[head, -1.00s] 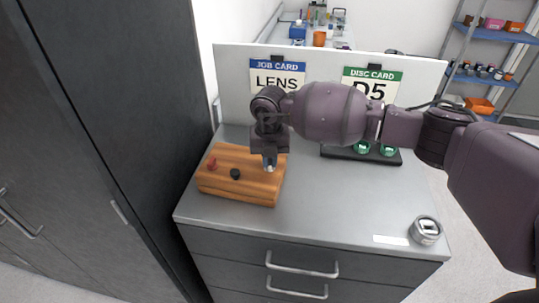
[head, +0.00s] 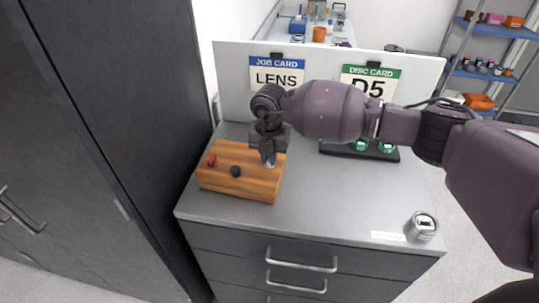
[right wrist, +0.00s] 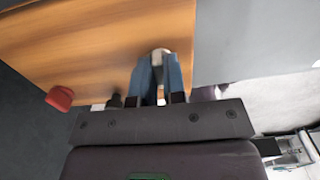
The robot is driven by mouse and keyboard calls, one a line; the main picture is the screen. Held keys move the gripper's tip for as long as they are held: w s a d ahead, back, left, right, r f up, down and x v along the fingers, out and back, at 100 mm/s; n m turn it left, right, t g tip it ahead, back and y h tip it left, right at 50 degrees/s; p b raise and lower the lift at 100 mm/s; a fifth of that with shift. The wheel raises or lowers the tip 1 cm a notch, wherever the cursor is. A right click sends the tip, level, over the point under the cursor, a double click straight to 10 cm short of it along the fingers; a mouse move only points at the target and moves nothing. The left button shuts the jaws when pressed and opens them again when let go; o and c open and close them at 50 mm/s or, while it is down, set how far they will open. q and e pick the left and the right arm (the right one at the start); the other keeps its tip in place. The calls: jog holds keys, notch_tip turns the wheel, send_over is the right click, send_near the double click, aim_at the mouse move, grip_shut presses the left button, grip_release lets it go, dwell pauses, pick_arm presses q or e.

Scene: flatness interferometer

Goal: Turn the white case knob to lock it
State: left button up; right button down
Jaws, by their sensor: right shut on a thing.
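A wooden case (head: 222,184) with striped grain sits at the left of the grey cabinet top. A red knob (head: 212,160) and a black knob (head: 235,171) stand on its top. My right gripper (head: 268,162) points down over the case's right part. In the right wrist view its two blue-grey fingers are shut on the white knob (right wrist: 160,53), near the case's edge. Only a small pale part of this knob shows between the fingertips. The red knob (right wrist: 60,97) also shows there at the left. My left gripper is not in view.
A black tray (head: 345,153) with green discs lies behind my right arm. A round metal gauge (head: 423,226) stands at the front right beside a white label. A panel with job and disc cards (head: 230,70) closes the back. The front middle is clear.

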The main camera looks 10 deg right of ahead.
jog(key=c, duration=1.2)
grip_release()
jog(key=shift+r+b, duration=0.4)
jog(key=shift+r, duration=5)
